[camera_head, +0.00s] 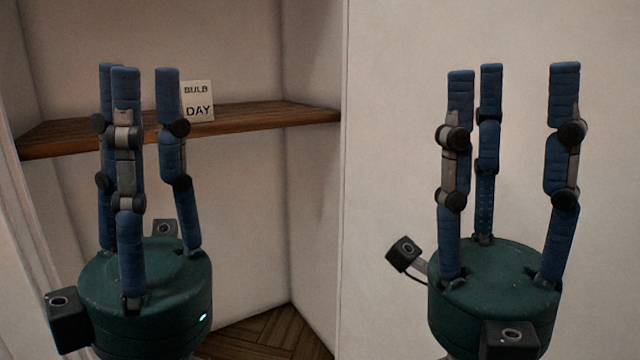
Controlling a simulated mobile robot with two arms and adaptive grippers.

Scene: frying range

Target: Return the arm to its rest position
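My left gripper (140,90) points upward at the left of the head view, in front of the shelf alcove. Its blue fingers are spread apart, with nothing between them. My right gripper (510,85) points upward at the right, in front of the plain wall. Its blue fingers are also spread and empty. Both grippers have dark green palms. The arms below the palms are mostly out of view.
A wooden shelf (260,114) spans the alcove behind my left gripper. A small card reading "BULB DAY" (198,100) stands on it, partly behind a finger. A pale wall (395,150) is behind my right gripper. Wooden flooring (270,335) shows below.

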